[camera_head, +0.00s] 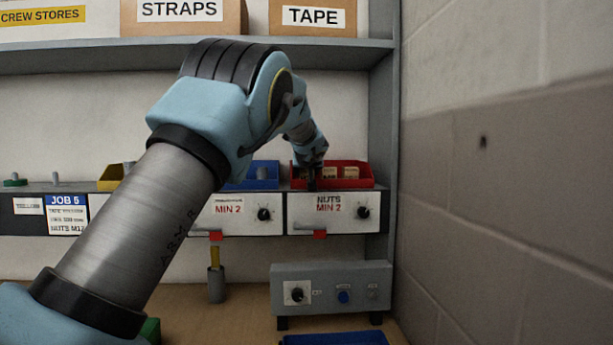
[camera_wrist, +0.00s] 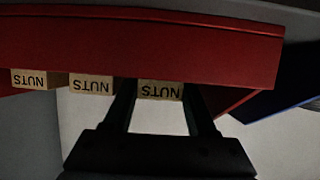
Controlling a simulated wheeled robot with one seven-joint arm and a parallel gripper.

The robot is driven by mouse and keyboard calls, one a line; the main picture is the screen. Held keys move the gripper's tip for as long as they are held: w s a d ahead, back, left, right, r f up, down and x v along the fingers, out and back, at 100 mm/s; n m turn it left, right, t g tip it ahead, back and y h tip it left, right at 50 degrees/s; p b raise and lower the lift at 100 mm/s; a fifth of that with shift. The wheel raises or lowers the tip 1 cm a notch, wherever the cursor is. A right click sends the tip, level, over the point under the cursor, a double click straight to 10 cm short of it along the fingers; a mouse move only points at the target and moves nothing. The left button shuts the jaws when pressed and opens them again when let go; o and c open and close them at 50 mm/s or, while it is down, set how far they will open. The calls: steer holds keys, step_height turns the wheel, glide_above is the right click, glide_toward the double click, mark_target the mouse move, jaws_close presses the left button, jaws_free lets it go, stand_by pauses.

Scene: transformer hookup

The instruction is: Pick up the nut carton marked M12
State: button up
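A red bin (camera_head: 360,183) stands on the shelf above the drawer labelled NUTS MIN 2. Small tan cartons (camera_head: 350,172) sit in it, and my gripper (camera_head: 312,184) is at the bin's left part. The wrist view is upside down and shows the red bin (camera_wrist: 140,45) with three cartons whose visible faces read NUTS: one at the left (camera_wrist: 35,79), a middle one (camera_wrist: 91,85) and a right one (camera_wrist: 160,90). My gripper's fingers (camera_wrist: 158,100) are apart, on either side of the right carton in that view. I cannot tell if they touch it. No M12 mark is readable on any carton.
A blue bin (camera_head: 262,174) stands left of the red one, and a yellow bin (camera_head: 111,177) farther left. A job card (camera_head: 67,215) shows NUTS M12. A grey upper shelf (camera_head: 340,52) with boxes is above. A block wall (camera_head: 500,180) closes off the right.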

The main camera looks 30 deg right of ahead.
jaws_close()
steer(key=shift+r, duration=0.15)
